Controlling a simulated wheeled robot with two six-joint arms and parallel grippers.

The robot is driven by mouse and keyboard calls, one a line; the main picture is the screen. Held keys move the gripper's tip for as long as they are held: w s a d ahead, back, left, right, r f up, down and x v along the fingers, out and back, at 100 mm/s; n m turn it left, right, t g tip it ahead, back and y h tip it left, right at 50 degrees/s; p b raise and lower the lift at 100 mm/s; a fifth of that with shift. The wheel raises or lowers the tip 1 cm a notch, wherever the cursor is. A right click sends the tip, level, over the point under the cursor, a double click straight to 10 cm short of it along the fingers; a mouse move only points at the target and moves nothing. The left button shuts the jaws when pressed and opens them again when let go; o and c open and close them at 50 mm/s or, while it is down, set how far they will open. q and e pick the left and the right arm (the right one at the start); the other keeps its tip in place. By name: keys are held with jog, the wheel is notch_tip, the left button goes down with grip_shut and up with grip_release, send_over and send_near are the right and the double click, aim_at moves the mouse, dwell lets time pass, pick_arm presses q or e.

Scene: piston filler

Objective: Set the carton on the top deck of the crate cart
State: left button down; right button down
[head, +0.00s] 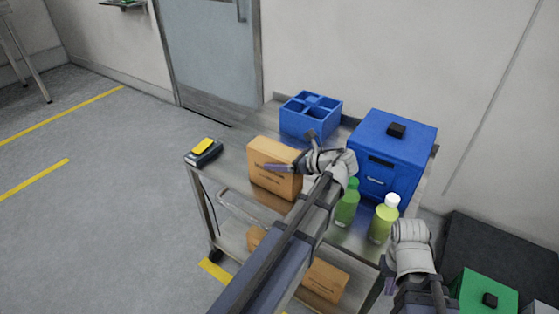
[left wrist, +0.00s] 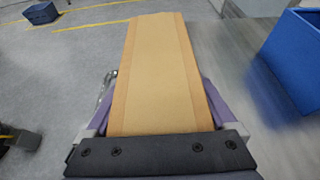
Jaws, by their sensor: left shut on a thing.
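The brown carton (head: 270,180) is upright at the near left part of the cart's top deck (head: 232,165). I cannot tell whether its base touches the deck. My left gripper (head: 292,160) is shut on the carton, with one finger across its printed front. In the left wrist view the carton (left wrist: 157,75) fills the space between the two purple fingers (left wrist: 160,108). My right gripper (head: 390,284) is low at the right, beside the cart and apart from the carton; its jaw opening is not clear.
A handheld device (head: 204,152) lies at the deck's left corner. A divided blue crate (head: 305,122), a blue lidded box (head: 397,140) and two green bottles (head: 346,205) stand on the deck. More cartons (head: 325,281) sit on the lower shelf. A green box (head: 487,292) is at right.

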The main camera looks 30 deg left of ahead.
pick_arm(q)
grip_release()
jog(key=shift+d+r+p, duration=0.25)
jog(key=shift+p, duration=0.05)
jog(key=p+v, duration=0.4)
jog(key=v, duration=0.7)
jog(key=shift+d, duration=0.2)
jog(key=shift+s, duration=0.1)
